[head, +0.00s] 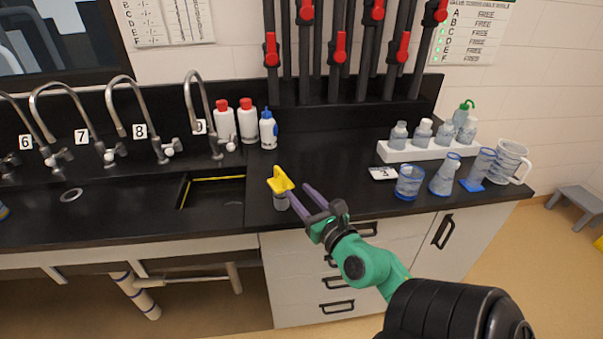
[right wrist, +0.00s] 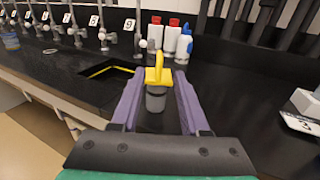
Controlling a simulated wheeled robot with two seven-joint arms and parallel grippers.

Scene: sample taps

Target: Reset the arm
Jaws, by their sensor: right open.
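My right gripper (head: 309,199) reaches in over the black counter from the lower right in the head view. Its two purple fingers are apart, and in the right wrist view the right gripper (right wrist: 158,92) is open. A small grey container with a yellow top (head: 280,182) stands upright on the counter at the fingertips. In the right wrist view the yellow-topped container (right wrist: 157,80) shows between the fingers, with gaps on both sides. I cannot tell how far it lies between them. My left gripper is not in view.
The black counter (head: 340,165) has a sink (head: 215,195) on the left, with numbered taps (head: 128,105) behind it. Bottles (head: 248,120) stand at the back. A white rack (head: 425,150), a number 3 card (head: 383,173) and a beaker (head: 410,182) with other glassware stand right.

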